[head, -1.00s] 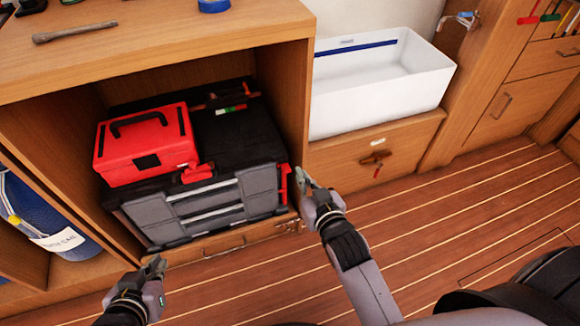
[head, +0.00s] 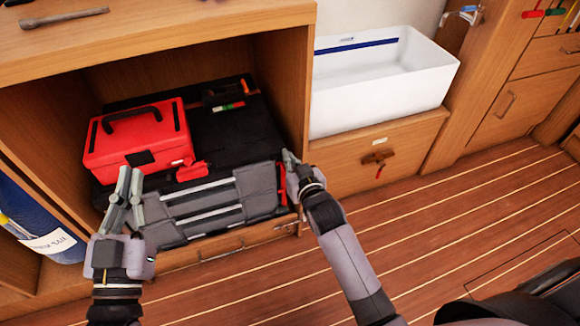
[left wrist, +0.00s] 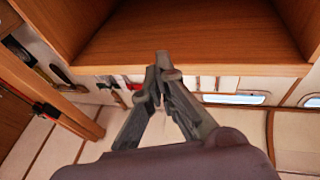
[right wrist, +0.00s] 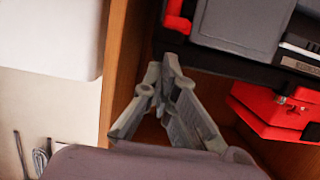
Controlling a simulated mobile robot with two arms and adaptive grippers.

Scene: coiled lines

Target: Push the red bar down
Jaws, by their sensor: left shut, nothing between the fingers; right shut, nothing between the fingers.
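A narrow red bar (head: 282,182) stands at the right end of the grey front of a black-and-grey toolbox (head: 210,208) in the open wooden cabinet. It also shows at the top of the right wrist view (right wrist: 178,12). My right gripper (head: 289,157) is shut and empty, close beside the bar on its right; contact cannot be told. My left gripper (head: 130,176) is shut and empty, in front of the toolbox's left end, hiding part of it. Its closed fingers also show in the left wrist view (left wrist: 162,62).
A red case (head: 138,140) with a black handle lies on the toolbox, with a smaller red item (head: 192,170) beside it. The cabinet's right wall (head: 283,85) stands close to my right gripper. A white bin (head: 375,95) is to the right. A blue cylinder (head: 35,215) is at far left.

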